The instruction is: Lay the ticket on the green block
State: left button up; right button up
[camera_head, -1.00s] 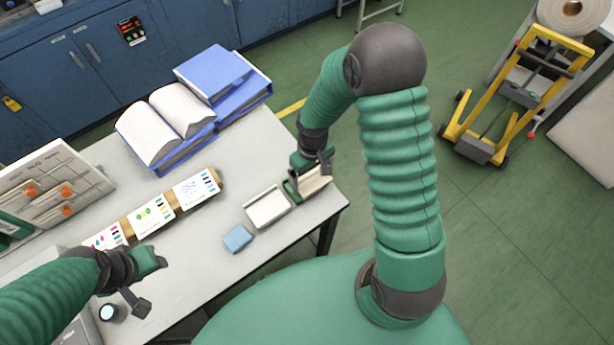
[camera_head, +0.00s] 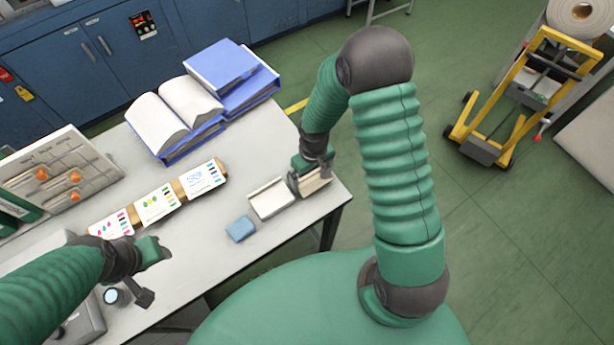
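My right gripper (camera_head: 308,180) is at the table's right end, low over a cream-coloured piece (camera_head: 318,182). The gripper covers part of this piece, and I cannot tell whether it is the ticket or a holder for it. I also cannot tell whether the fingers are closed on it. A shallow whitish tray (camera_head: 270,199) lies just left of the gripper. A small blue block (camera_head: 240,229) lies in front of the tray, with nothing seen on it. I make out no green block. My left gripper (camera_head: 148,272) is open and empty over the table's front left.
Three printed cards lie on a brown strip (camera_head: 184,192) on the table (camera_head: 215,265). Blue binders (camera_head: 247,90) and an open book (camera_head: 175,112) are behind. A rack with orange knobs (camera_head: 60,178) stands left. A dark cup (camera_head: 117,297) is near the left gripper.

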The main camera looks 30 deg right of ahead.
aim_at(314, 176)
pick_arm(q)
jog(key=shift+f, duration=0.2)
pick_arm(e)
jog(key=shift+s+d+f, duration=0.2)
jog(key=shift+s+f, duration=0.25)
pick_arm(q)
jog(key=shift+r, duration=0.1)
pick_arm(e)
jog(key=shift+r, duration=0.1)
jog(key=r, duration=0.2)
jog(key=w+r, duration=0.1)
jog(key=r, duration=0.3)
jog(key=shift+w+d+r, duration=0.1)
jog(key=shift+w+d, duration=0.15)
jog(key=shift+d, duration=0.1)
notch_tip(314, 176, up, 7)
jog(key=s+a, duration=0.1)
pick_arm(q)
jog(key=shift+w+d+f+b, duration=0.15)
jog(key=shift+f+b, duration=0.15)
jog(key=shift+f, duration=0.1)
jog(key=shift+w+d+f+b, duration=0.15)
jog(key=shift+f+b, duration=0.15)
jog(key=shift+f, duration=0.05)
pick_arm(e)
jog(key=s+a+r+m+t, duration=0.1)
jog(key=s+a+t, duration=0.1)
jog(key=s+a, duration=0.2)
jog(key=s, duration=0.2)
jog(key=shift+s, duration=0.3)
